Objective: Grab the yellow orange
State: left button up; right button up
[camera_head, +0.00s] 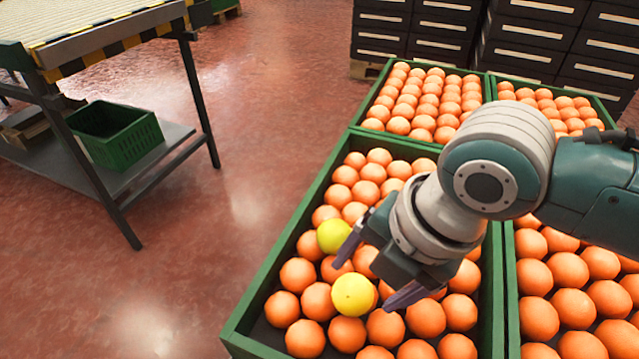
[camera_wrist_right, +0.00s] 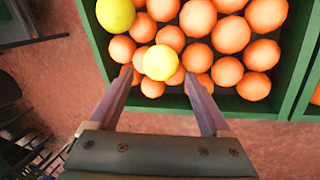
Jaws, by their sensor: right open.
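Two yellow oranges lie among the orange ones in the near-left green crate (camera_head: 262,289). The nearer yellow orange (camera_head: 352,294) is in front of my right gripper, and the farther yellow orange (camera_head: 333,236) is close to its left finger. My right gripper (camera_head: 372,270) is open and empty above the crate. In the right wrist view, one yellow orange (camera_wrist_right: 160,62) shows beyond and between the open fingertips (camera_wrist_right: 163,80). The other yellow orange (camera_wrist_right: 115,14) is at the upper left. My right arm hides part of the crate. My left gripper is not in view.
More green crates of oranges adjoin at the back (camera_head: 362,108) and right (camera_head: 511,300). Stacked dark bins (camera_head: 435,30) stand behind. At the left, a table (camera_head: 95,35) has an empty green basket (camera_head: 118,135) on its lower shelf. Red floor between is clear.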

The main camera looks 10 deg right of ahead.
aim_at(359, 290)
jog(key=b+x, duration=0.3)
jog(key=x, duration=0.2)
jog(key=shift+s+b, duration=0.15)
jog(key=shift+b, duration=0.25)
jog(key=shift+r, duration=0.15)
jog(key=shift+c, duration=0.4)
jog(key=c, duration=1.1)
